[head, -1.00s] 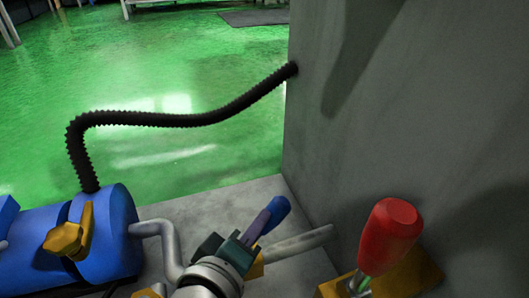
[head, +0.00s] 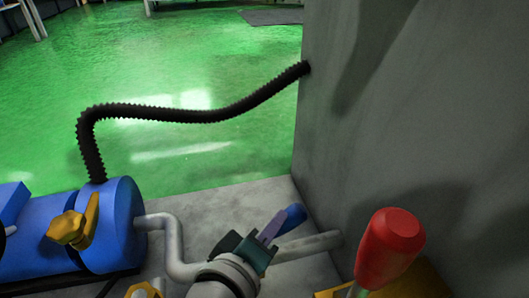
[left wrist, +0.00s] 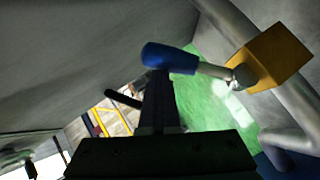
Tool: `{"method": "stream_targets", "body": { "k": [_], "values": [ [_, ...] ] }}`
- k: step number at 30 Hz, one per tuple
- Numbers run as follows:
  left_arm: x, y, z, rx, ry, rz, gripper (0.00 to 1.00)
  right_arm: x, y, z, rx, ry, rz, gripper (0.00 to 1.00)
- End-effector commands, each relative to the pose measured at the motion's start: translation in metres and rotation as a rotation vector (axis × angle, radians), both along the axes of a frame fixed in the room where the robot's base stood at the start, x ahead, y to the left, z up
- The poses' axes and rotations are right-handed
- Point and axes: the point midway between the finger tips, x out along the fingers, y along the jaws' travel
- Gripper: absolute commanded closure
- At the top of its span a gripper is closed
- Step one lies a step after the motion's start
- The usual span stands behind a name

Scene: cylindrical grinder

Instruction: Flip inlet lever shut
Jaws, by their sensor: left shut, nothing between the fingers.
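The blue-handled lever (head: 292,218) stands at the silver pipe by the grey machine wall. In the left wrist view its blue handle (left wrist: 170,58) points left on a metal stem from a yellow valve block (left wrist: 270,57). My left gripper (head: 270,228) is shut and empty. Its fingers (left wrist: 160,85) lie right against or just beside the handle's tip; I cannot tell whether they touch. In the head view the gripper hides the valve block and the lever's stem. My right gripper is out of view.
A red-handled lever (head: 390,245) rises at the right. A blue cylinder (head: 112,230) with a yellow tap (head: 75,228) and black corrugated hose (head: 190,117) is at the left. The grey wall (head: 425,110) bounds the right side. Green floor lies beyond.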

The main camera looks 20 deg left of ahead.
Motion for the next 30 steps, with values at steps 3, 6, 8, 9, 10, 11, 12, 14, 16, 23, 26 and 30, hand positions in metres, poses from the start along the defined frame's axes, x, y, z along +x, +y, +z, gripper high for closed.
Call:
{"method": "stream_targets", "body": {
  "k": [3,6,8,9,10,11,12,14,16,23,26,30],
  "values": [
    [-0.001,-0.001,-0.001,-0.001,0.002,-0.002,1.00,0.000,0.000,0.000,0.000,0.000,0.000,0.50],
    [-0.005,0.000,0.002,0.000,0.004,-0.002,1.00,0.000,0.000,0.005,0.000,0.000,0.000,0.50],
    [-0.011,0.001,0.006,0.001,0.005,-0.002,1.00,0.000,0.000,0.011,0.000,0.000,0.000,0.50],
    [-0.017,0.002,0.009,0.002,0.006,-0.002,1.00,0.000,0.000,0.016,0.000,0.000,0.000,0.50],
    [-0.022,0.003,0.012,0.002,0.005,-0.002,1.00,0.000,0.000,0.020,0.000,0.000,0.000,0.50],
    [-0.027,0.003,0.014,0.003,0.006,-0.003,1.00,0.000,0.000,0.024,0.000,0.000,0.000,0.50],
    [-0.035,0.005,0.017,0.003,0.005,-0.002,1.00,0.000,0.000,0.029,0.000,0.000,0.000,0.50],
    [-0.046,0.006,0.022,0.003,0.006,-0.003,1.00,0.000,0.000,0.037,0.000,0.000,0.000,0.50],
    [-0.060,0.008,0.026,0.003,0.005,-0.002,1.00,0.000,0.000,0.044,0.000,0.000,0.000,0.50],
    [-0.089,0.012,0.035,0.002,0.002,-0.001,1.00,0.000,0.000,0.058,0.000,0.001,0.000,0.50],
    [-0.093,0.012,0.036,0.001,0.002,-0.001,1.00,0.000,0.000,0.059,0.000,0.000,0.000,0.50],
    [-0.095,0.013,0.035,0.001,0.001,0.000,1.00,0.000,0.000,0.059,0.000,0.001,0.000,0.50]
  ]
}}
